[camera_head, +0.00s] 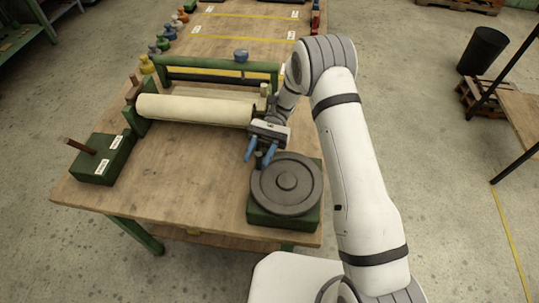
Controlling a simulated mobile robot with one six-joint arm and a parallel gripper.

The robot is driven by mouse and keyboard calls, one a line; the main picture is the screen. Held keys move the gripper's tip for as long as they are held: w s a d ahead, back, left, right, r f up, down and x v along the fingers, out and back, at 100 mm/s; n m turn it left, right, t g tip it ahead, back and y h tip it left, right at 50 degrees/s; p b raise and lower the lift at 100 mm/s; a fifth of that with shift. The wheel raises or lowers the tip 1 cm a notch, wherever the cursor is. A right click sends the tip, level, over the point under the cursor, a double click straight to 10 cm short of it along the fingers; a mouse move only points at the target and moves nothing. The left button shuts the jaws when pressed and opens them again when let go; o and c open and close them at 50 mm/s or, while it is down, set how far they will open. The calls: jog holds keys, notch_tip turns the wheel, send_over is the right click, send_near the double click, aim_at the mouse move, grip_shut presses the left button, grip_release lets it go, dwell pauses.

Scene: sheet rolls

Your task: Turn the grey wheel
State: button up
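The grey wheel (297,197) lies flat on a green block at the front right corner of the wooden table. It has a raised hub in its middle and a small dark knob (260,157) at its far left rim. My gripper (261,154) has blue fingers and is just at that knob, at the wheel's far left edge. The fingers stand apart, one to each side of the knob. Whether they touch it I cannot tell.
A cream sheet roll (195,109) lies in a green frame behind the wheel. A green box with a brown lever (101,156) stands at the table's left. The table (185,170) is bare left of the wheel.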

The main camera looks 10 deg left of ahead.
jog(key=shift+r, duration=0.15)
notch_tip(320, 180, up, 10)
jog(key=p, duration=0.9)
jog(key=shift+f, duration=0.2)
